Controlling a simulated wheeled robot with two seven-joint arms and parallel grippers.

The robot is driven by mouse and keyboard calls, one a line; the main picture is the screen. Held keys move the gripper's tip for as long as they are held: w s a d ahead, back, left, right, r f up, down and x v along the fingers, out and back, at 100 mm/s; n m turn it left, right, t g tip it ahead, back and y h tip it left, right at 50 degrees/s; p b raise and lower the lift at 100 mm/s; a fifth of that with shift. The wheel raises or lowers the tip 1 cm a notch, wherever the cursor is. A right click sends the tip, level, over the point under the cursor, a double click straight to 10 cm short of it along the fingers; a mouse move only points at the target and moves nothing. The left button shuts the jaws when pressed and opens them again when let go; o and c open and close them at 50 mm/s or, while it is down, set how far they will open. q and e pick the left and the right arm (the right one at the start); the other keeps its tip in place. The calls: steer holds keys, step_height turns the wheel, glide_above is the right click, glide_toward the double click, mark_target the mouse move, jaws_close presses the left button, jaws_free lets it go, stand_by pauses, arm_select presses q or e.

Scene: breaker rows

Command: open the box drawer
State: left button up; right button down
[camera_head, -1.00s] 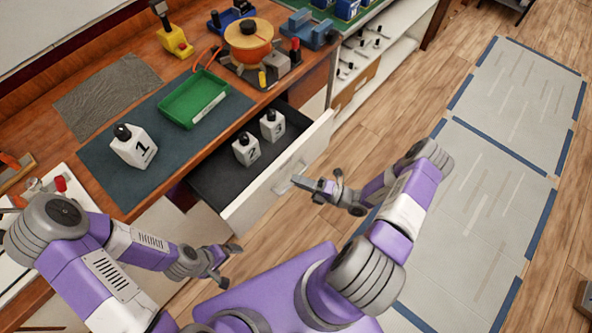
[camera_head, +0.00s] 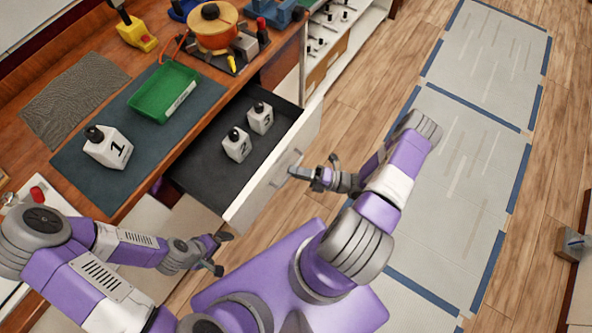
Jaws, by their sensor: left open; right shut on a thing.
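The box drawer (camera_head: 208,172) stands pulled out from under the wooden workbench, with a dark inside and a white front panel (camera_head: 252,197). Two white pieces with black tops stand in it, numbered 2 (camera_head: 237,150) and 3 (camera_head: 261,121). My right gripper (camera_head: 297,173) is at the outer face of the front panel, shut on the drawer handle (camera_head: 287,166), which it partly hides. My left gripper (camera_head: 224,252) is open and empty, in front of the bench to the lower left of the drawer.
On the bench, a white piece numbered 1 (camera_head: 108,148) and a green tray (camera_head: 164,93) sit on a dark mat (camera_head: 75,160). An orange round device (camera_head: 212,28) stands behind. Floor to the right, with taped grey panels (camera_head: 455,170), is clear.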

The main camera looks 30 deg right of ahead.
steer(key=c, duration=1.2)
jaws_free()
steer(key=shift+o, duration=0.2)
steer(key=v, duration=0.7)
steer(key=shift+s+d, duration=0.15)
steer(key=shift+s, duration=0.05)
